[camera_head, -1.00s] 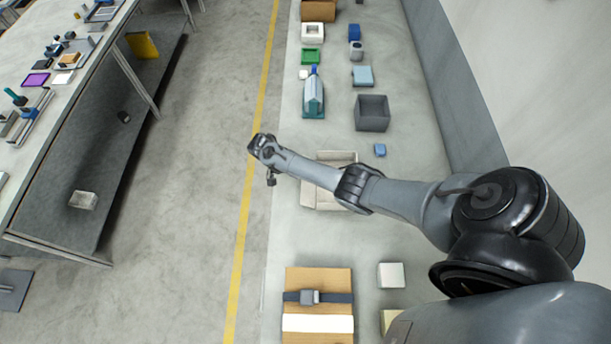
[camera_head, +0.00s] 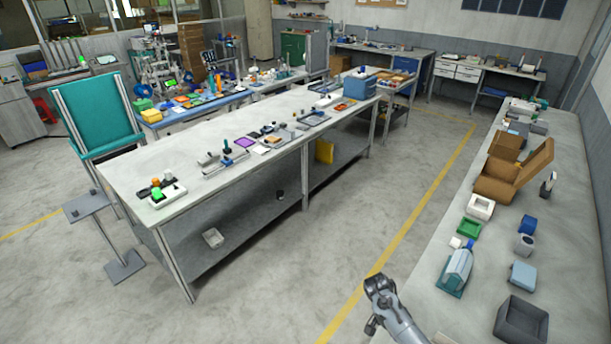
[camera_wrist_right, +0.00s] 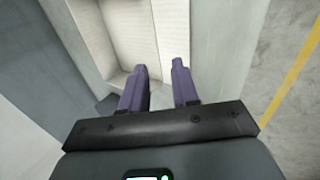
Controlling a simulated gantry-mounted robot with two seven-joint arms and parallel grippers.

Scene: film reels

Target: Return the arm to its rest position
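My right arm (camera_head: 393,315) comes in at the bottom right of the head view, its dark end joint at the edge of the right-hand bench. In the right wrist view my right gripper (camera_wrist_right: 160,82) shows two purple fingers, apart with nothing between them. A pale open tray (camera_wrist_right: 118,28) lies beyond the fingertips, with a visible gap. My left gripper is in neither current view.
The right bench (camera_head: 590,225) holds a teal-based bottle-like item (camera_head: 457,270), a dark grey bin (camera_head: 521,322), a green tray (camera_head: 467,229) and a brown carton (camera_head: 512,170). A long workbench (camera_head: 130,172) stands left. Grey floor between is clear.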

